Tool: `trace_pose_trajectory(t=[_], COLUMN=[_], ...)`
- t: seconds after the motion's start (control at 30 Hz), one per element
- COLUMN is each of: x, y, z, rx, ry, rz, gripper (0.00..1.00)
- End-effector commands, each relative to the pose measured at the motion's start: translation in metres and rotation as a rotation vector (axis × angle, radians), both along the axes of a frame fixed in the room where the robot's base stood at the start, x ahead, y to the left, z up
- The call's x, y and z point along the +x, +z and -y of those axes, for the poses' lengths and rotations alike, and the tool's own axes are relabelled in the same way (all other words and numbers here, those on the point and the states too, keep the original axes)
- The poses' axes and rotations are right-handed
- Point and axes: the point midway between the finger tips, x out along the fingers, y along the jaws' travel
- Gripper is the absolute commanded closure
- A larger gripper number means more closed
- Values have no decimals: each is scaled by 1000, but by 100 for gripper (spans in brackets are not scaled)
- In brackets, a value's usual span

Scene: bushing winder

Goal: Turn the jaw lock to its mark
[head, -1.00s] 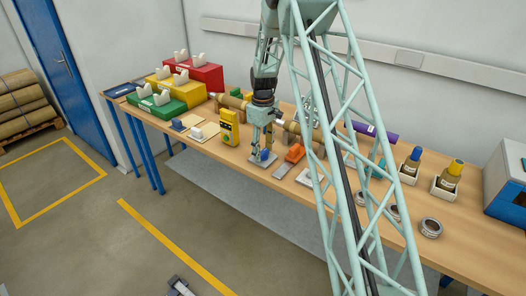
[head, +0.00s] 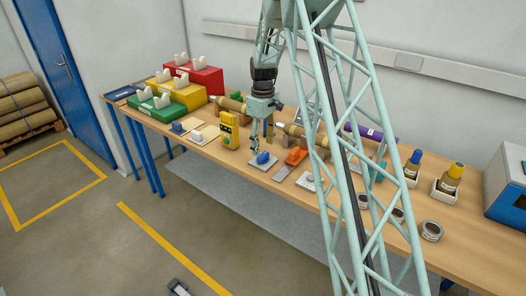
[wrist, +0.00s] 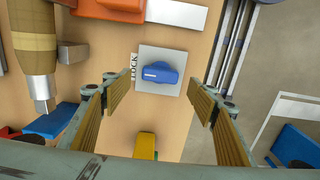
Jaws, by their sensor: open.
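The jaw lock is a blue knob (wrist: 158,74) on a square light-grey plate (wrist: 174,53). In the wrist view its long side and white line run roughly left to right. The word LOCK (wrist: 134,68) is printed along the plate's left side. The knob also shows in the head view (head: 263,158) on the front part of the bench. My gripper (wrist: 163,88) is open, with one finger on each side of the plate in the wrist view and nothing between them. In the head view my gripper (head: 262,138) is above and apart from the knob.
A brown winding cylinder (head: 292,130) lies behind. The bench's front edge is close to the plate.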

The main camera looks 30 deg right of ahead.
Motion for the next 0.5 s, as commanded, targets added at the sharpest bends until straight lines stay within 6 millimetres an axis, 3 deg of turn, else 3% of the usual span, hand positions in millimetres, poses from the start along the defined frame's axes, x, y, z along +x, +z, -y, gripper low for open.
trace_pose_trajectory(t=[0.2,0.5], x=[0,0], y=[34,65], z=[0,0], rx=[0,-1], ry=[0,0], rz=[1,0], gripper=[47,47])
